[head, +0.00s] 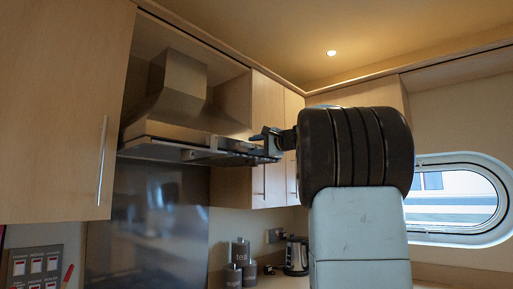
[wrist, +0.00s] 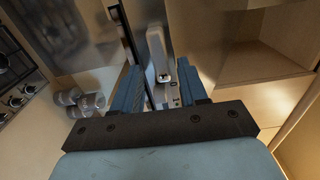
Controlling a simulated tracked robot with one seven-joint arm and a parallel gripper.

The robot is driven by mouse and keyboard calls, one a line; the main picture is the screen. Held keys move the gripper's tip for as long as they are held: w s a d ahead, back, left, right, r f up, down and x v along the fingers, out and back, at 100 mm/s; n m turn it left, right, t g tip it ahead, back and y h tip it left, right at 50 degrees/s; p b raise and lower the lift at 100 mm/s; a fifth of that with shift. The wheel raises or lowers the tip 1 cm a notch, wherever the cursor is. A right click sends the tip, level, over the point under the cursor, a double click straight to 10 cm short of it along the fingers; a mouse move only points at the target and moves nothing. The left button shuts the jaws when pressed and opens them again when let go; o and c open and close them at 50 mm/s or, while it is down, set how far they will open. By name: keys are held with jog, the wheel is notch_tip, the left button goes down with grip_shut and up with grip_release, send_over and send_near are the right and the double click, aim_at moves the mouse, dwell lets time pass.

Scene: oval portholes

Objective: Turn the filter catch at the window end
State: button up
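The steel cooker hood (head: 172,92) hangs between wall cupboards at left in the head view. Its underside and front edge reach right toward my gripper (head: 268,143), which is at the hood's window end. In the wrist view my gripper (wrist: 157,68) has its two blue fingers apart. A pale grey elongated piece (wrist: 157,45), which looks like the filter catch, shows between and beyond the fingertips. I cannot tell whether either finger touches it. In the head view the catch is too small to make out.
Wall cupboards (head: 60,105) flank the hood, and an open cupboard space (wrist: 262,50) is right of the fingers in the wrist view. Canisters (head: 240,262) and a kettle (head: 297,256) stand on the counter below. An oval porthole (head: 458,198) is at right. A hob (wrist: 12,75) shows at left.

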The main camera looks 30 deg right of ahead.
jog(key=shift+s, duration=0.1)
jog(key=v, duration=1.3)
jog(key=shift+s, duration=0.3)
jog(key=shift+d, duration=0.1)
